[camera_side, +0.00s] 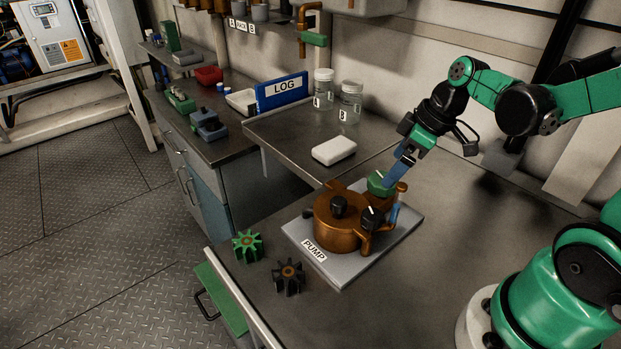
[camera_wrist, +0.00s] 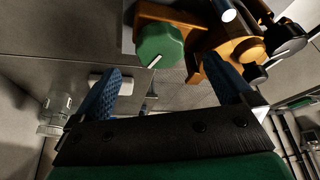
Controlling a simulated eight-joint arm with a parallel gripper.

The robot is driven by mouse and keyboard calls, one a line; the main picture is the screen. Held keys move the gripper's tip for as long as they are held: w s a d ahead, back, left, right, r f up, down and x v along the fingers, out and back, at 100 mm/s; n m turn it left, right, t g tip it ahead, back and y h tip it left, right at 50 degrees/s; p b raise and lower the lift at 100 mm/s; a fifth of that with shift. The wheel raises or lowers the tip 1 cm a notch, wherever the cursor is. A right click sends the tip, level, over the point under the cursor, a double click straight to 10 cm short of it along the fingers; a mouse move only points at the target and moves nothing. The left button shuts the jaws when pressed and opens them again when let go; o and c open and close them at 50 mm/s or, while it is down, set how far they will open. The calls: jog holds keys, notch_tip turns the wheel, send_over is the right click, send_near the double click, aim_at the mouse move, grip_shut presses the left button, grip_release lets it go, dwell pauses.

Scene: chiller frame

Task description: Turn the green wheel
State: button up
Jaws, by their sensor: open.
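The green wheel (camera_side: 379,185) is a faceted knob with a pale pointer line, on the back of the copper-coloured pump (camera_side: 335,232). In the wrist view, the green wheel (camera_wrist: 158,42) lies at the top, just beyond the fingertips and roughly between their lines. My gripper (camera_side: 392,180) is beside the wheel in the side view, its blue fingers partly overlapping it. In the wrist view my gripper (camera_wrist: 162,66) is open, the fingers wide apart with nothing between them. I cannot tell whether a finger touches the wheel.
The pump has black knobs (camera_side: 372,218) close by and stands on a grey plate (camera_side: 345,278). A green gear (camera_side: 247,246) and a dark gear (camera_side: 289,277) lie in front. A white box (camera_side: 334,150) and glass jars (camera_side: 350,101) are behind. The bench right of the plate is clear.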

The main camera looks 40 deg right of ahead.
jog(key=shift+x, duration=1.95)
jog(key=c, duration=1.3)
jog(key=shift+o, duration=0.2)
